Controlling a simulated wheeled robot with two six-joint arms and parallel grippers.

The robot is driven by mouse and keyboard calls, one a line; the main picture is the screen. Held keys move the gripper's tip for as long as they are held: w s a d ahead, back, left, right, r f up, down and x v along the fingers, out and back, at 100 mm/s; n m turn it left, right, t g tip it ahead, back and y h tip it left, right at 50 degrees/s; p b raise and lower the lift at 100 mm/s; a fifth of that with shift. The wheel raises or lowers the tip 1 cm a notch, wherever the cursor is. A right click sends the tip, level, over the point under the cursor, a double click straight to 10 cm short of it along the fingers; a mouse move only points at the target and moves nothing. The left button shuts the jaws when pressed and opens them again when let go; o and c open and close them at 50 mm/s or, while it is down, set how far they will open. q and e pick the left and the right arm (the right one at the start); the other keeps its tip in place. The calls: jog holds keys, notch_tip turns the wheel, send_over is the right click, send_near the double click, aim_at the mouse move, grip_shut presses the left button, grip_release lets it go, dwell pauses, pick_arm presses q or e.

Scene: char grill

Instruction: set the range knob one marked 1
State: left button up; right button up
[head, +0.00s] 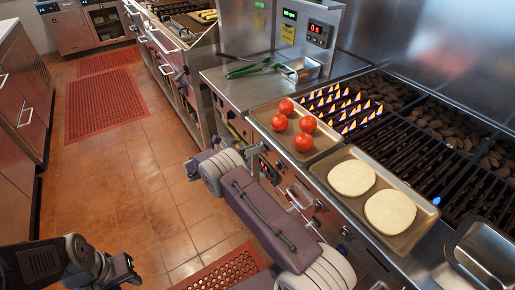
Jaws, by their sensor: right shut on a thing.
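My right arm comes in from the lower right and bends back toward the range front. Its gripper (256,152) is at the front panel below the tomato tray, shut on a range knob that the gripper and arm hide. The knob's setting and any number on it cannot be read. Other dark range knobs (345,232) show further right on the panel. My left gripper (122,270) is low at the lower left, over the floor and away from the range. Its jaws are too unclear to tell.
A tray (256,112) with several tomatoes and a tray (333,207) with two flat round breads lie along the range front. Flames (338,107) burn at the grill's left part. A metal pan (482,252) stands at right. Tiled floor (125,205) is open at left.

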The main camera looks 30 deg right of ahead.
jog(key=shift+f, duration=0.1)
jog(key=o, duration=1.4)
jog(key=shift+a, duration=0.1)
jog(key=a, duration=0.6)
jog(key=a+r, duration=0.1)
jog(key=a, duration=0.1)
jog(key=shift+s+a+r+b, duration=0.1)
jog(key=shift+s+a+b, duration=0.2)
jog(key=shift+s+a, duration=0.1)
